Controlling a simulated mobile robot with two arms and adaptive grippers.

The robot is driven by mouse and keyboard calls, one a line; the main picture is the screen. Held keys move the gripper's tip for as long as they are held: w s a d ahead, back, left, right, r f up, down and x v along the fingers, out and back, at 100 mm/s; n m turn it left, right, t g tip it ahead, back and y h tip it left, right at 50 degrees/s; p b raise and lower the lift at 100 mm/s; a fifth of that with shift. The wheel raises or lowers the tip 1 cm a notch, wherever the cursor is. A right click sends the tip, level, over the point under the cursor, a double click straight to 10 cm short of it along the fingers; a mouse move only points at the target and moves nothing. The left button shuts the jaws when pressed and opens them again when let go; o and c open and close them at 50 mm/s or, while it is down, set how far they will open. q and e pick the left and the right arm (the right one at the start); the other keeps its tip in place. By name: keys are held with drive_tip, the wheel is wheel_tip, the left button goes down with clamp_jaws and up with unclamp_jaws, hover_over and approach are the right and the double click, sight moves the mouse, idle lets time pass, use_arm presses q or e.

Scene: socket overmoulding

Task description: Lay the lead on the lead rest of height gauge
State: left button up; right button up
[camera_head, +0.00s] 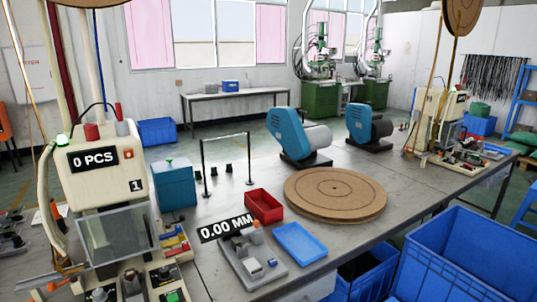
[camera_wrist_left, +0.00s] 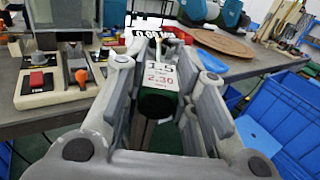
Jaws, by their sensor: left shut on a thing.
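My left gripper (camera_wrist_left: 163,66) shows in the left wrist view, shut on a dark green piece (camera_wrist_left: 158,103) with a white label marked 1.5 and 2.30. I cannot tell whether this piece belongs to the lead; no cord is clearly visible. The grey height gauge (camera_head: 247,263) stands on the bench in the head view, in front of its 0.00 MM display (camera_head: 227,227). In the wrist view the gauge lies beyond my fingers and is mostly hidden. The lead rest is too small to make out. Neither gripper shows in the head view.
A red tray (camera_head: 263,207) and a blue tray (camera_head: 300,243) sit near the gauge. A round brown board (camera_head: 335,194) lies to their right. The cream machine (camera_head: 105,175) stands left. Large blue crates (camera_head: 470,255) stand beside the bench's front edge.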

use_arm(q)
drive_tip(key=shift+d, duration=0.1)
drive_tip(key=w+d+r+m+g+h, duration=0.2)
drive_tip(key=w+d+m+g+h, duration=0.2)
drive_tip(key=d+h, duration=0.4)
drive_tip(key=w+d+r+m+g+h, duration=0.3)
drive_tip(key=w+d+m+g+h, duration=0.1)
drive_tip(key=d+m+h, duration=0.4)
drive_tip(key=shift+d+m+g, duration=0.3)
drive_tip(key=shift+d+g, duration=0.1)
drive_tip(key=shift+g, duration=0.5)
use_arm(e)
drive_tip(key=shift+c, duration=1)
